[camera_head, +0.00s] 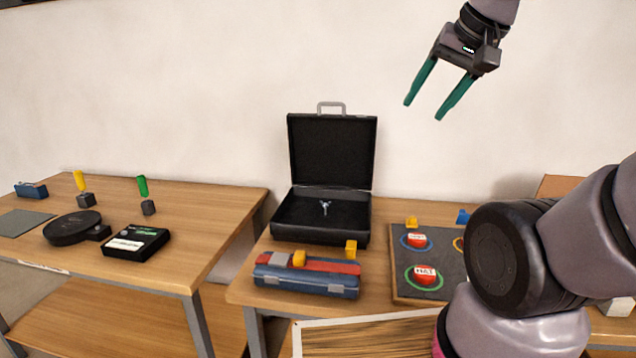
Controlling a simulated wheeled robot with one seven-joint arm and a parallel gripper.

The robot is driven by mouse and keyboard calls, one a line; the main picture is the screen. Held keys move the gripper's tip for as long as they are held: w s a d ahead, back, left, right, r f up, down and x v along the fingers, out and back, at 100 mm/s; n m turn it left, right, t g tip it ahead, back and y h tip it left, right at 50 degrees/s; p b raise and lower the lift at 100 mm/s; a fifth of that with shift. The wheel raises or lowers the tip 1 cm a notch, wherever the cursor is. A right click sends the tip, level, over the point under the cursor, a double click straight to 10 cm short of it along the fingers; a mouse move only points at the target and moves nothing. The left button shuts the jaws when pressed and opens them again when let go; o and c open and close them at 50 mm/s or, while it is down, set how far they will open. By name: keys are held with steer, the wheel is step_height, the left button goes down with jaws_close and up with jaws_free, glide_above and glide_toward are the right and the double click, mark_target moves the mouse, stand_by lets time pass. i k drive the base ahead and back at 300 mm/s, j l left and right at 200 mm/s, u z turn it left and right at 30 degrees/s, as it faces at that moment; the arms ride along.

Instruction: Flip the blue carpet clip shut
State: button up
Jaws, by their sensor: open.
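A small blue clip-like piece (463,216) stands at the back edge of a dark pad (440,292) on the right table. It seems to stick up, but it is too small to tell clearly whether it is open. My arm hides the right part of the pad. My gripper (425,110) has green fingers spread apart and is empty. It hangs high in front of the wall, above and well away from the blue piece.
A yellow piece (411,222) and red buttons (425,275) in coloured rings are on the pad. An open black case (290,234) and a blue-red toolbox (305,282) stand to its left. The left table (215,205) holds several small items.

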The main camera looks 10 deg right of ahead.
mark_target(462, 217)
steer(key=z, duration=0.75)
